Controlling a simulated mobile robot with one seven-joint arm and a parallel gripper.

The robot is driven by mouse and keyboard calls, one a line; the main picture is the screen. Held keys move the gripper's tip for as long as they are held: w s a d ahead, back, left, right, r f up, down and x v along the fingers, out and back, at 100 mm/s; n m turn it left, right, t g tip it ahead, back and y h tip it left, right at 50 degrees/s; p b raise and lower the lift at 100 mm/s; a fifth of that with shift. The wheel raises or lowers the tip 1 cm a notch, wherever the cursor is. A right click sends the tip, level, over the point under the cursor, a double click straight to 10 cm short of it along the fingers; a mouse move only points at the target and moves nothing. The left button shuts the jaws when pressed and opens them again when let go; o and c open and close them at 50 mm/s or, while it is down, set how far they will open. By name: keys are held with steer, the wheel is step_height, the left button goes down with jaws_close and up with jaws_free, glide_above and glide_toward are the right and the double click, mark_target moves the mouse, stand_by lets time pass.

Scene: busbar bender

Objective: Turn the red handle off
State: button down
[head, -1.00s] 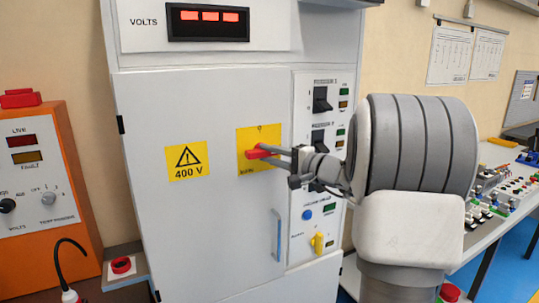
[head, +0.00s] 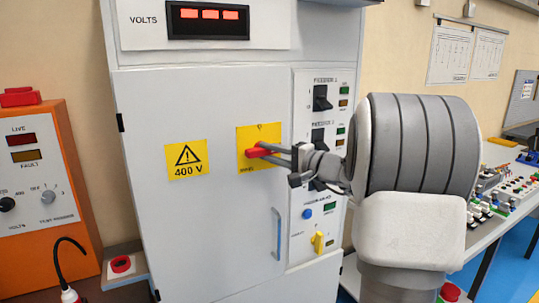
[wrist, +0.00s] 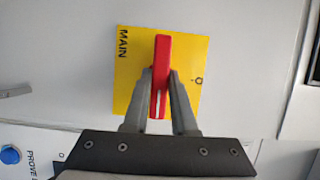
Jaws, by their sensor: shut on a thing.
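The red handle (head: 258,152) sits on a yellow plate (head: 243,137) on the front of the grey cabinet. In the wrist view the red handle (wrist: 162,60) stands lengthwise up the picture across the yellow plate (wrist: 130,85), which reads "MAIN" on its left side. My gripper (head: 276,154) reaches the handle from the right. In the wrist view my gripper (wrist: 161,88) has one finger on each side of the handle, shut on its lower part. The handle's pivot is hidden.
The cabinet door (head: 190,230) carries a 400 V warning sign (head: 187,160) and a blue-grey door pull (head: 277,235). Black switches (head: 321,98) and a yellow knob (head: 318,241) are at its right. An orange unit (head: 40,190) stands at left, a workbench (head: 490,240) at right.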

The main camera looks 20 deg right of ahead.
steer(key=shift+f+b, duration=0.15)
steer(key=shift+b, duration=0.25)
steer(key=n+b, duration=0.2)
steer(key=b, duration=0.3)
steer(key=shift+a+f+n+g, duration=0.1)
steer(key=shift+n+g, duration=0.3)
steer(key=n+h+b, duration=0.1)
steer(key=b, duration=0.2)
steer(key=n+g+h+b, duration=0.1)
steer(key=n+b, duration=0.1)
steer(key=shift+r+n+b, duration=0.2)
steer(key=shift+n+b, duration=0.1)
steer(key=shift+b, duration=0.1)
steer(key=n+h+b, duration=0.1)
steer(key=n+b, duration=0.1)
steer(key=n+h+b, duration=0.1)
steer(key=b, duration=0.1)
steer(key=shift+a+r+n+g+h+b, duration=0.2)
steer(key=shift+n+g+h+b, duration=0.1)
steer(key=shift+n, duration=0.1)
steer(key=shift+r+n+h+b, duration=0.15)
steer(key=shift+n+h+b, duration=0.95)
steer(key=shift+n+b, duration=0.35)
steer(key=c, duration=0.7)
jaws_free()
